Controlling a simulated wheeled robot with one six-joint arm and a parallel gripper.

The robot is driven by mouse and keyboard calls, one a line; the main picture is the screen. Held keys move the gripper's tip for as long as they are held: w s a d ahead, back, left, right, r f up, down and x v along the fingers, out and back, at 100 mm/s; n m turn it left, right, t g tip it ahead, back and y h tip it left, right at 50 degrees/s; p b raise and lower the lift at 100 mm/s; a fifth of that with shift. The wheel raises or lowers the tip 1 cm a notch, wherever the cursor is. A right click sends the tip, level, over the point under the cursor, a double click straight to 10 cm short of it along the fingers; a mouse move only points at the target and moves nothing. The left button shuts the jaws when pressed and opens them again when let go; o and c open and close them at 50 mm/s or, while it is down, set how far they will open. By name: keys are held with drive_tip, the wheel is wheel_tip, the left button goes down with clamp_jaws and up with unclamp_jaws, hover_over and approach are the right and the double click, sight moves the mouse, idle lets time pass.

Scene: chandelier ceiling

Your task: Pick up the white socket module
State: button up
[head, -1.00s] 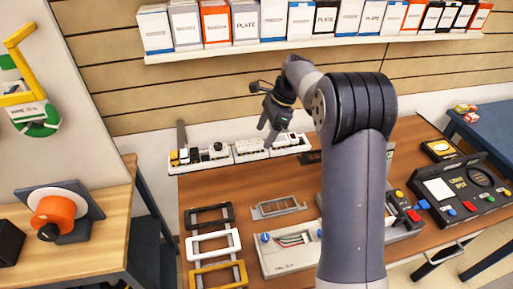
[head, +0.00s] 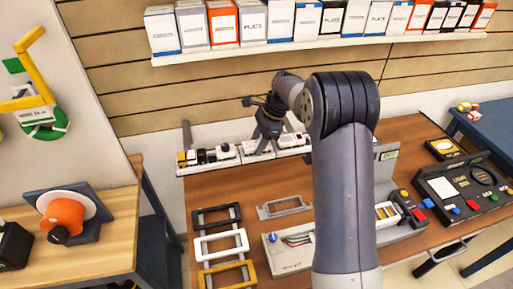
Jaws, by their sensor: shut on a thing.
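A long white tray (head: 217,165) at the back of the wooden workbench holds small white, black and yellow modules. My gripper (head: 262,149) points down into the middle section of this tray, among the white modules. It is shut on a small white module, mostly hidden by the fingers, which I take to be the white socket module (head: 254,148). I cannot tell whether it is clear of the tray. More white modules (head: 291,140) sit in the section to the right.
Black, white and yellow frames (head: 222,244) lie at the front left of the bench. A grey mounting frame (head: 284,206) and a light wiring box (head: 289,252) lie nearer the middle. A dark test panel (head: 462,190) stands at right. A shelf of boxes (head: 330,42) runs above.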

drive_tip(key=c, duration=0.4)
drive_tip(key=shift+o, duration=0.2)
wheel_tip(320, 180, up, 10)
drive_tip(key=b, duration=0.1)
idle(0.6)
